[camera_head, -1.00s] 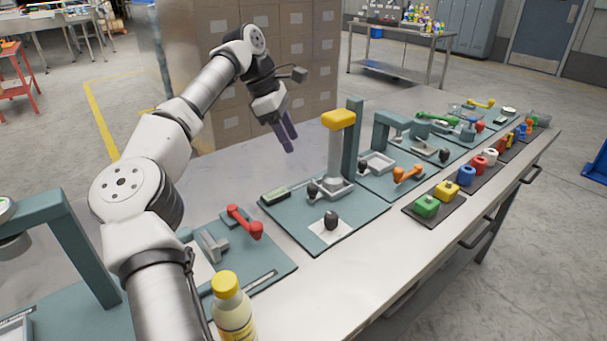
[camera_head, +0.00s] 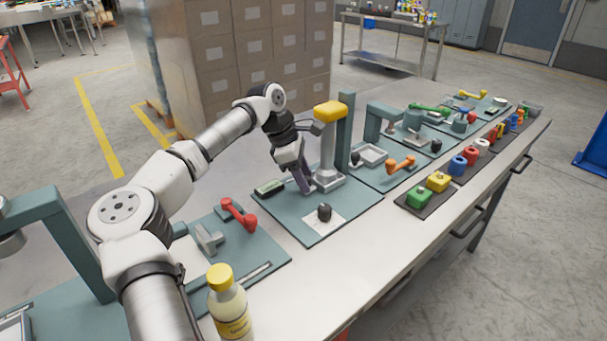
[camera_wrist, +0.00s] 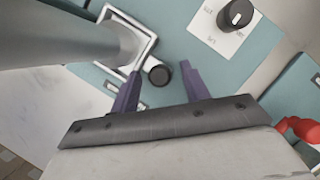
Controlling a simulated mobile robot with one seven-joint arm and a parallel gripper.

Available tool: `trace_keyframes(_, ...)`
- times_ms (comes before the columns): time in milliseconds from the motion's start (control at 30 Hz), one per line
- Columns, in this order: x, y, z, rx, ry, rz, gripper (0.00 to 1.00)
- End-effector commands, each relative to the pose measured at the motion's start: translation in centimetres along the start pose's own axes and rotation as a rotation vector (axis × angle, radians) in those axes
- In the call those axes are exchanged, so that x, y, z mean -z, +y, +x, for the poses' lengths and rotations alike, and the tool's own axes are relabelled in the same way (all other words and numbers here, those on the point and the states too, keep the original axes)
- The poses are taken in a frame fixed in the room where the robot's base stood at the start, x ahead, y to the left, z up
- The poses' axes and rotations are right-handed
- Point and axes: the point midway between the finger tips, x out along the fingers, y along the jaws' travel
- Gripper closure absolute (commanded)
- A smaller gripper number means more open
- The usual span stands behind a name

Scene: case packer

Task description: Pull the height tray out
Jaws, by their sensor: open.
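The height tray (camera_head: 334,182) is a grey square frame at the foot of a grey column with a yellow top (camera_head: 330,111). In the wrist view, the tray's pale rim (camera_wrist: 141,27) surrounds the column foot. Its round black knob (camera_wrist: 158,76) sticks out toward my gripper. My gripper (camera_head: 308,190) is low beside the tray, fingers pointing down. In the wrist view, my gripper (camera_wrist: 160,82) is open, with one purple finger on either side of the knob. I cannot tell whether either finger touches it. The knob is hidden behind the fingers in the head view.
A dark dial (camera_head: 324,212) on a white card is on the same teal board. A green display (camera_head: 269,187) lies on its left edge. A teal post (camera_head: 344,135) stands behind the column. A red lever (camera_head: 238,214) is on the board to the left, a yellow-capped bottle (camera_head: 229,308) nearer.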

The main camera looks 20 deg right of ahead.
Motion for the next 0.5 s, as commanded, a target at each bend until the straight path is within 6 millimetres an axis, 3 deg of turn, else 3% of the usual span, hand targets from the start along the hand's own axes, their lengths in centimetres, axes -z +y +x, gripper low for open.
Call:
trace_keyframes(233,0.00,0.00,0.07,0.000,0.000,0.000,0.55)
trace_keyframes(500,-0.01,0.00,0.04,0.000,0.000,0.000,0.91)
